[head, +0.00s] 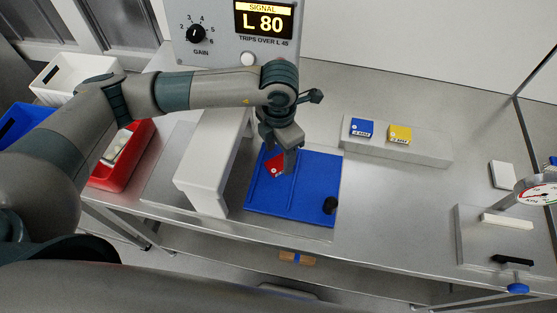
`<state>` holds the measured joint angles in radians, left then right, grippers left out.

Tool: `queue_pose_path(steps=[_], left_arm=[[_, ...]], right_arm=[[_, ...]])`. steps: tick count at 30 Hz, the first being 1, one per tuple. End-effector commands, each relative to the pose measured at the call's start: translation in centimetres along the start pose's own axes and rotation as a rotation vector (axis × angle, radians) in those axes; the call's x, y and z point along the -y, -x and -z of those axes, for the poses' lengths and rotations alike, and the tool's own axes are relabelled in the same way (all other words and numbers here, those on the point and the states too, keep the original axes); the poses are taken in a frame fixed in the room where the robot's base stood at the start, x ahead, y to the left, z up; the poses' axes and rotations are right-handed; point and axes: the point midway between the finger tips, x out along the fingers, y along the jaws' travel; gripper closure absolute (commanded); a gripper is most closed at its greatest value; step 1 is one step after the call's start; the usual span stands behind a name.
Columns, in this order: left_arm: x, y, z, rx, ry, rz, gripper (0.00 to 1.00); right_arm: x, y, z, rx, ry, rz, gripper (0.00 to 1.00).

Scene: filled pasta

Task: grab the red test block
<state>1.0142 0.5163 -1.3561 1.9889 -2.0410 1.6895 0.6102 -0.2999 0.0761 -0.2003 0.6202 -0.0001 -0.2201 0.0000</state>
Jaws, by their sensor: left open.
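The red test block (273,164) lies on the blue tray (312,188), near its upper left part. My left gripper (287,162) is open and points down over the tray at the block. Its fingers overlap the block's right side in the picture and hide part of it. I cannot tell whether they touch the block. My right gripper is not in view.
A white guard (210,165) stands just left of the tray, and a machine panel (237,35) rises behind. A blue block (361,128) and yellow block (399,135) sit on a grey ledge at right. A black knob (330,205) is at the tray's lower right.

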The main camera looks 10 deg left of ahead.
Motion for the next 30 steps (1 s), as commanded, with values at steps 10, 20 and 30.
queue_pose_path(steps=[10,20,30], left_arm=[[-0.1,-2.8,0.1,-0.002,0.0,0.0,0.42],[-0.1,-2.8,0.1,-0.001,0.0,0.0,0.42],[-0.1,-2.8,0.1,-0.001,0.0,0.0,0.87]], right_arm=[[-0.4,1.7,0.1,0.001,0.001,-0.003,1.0],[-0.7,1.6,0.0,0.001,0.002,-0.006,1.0],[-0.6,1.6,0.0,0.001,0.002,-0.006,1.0]])
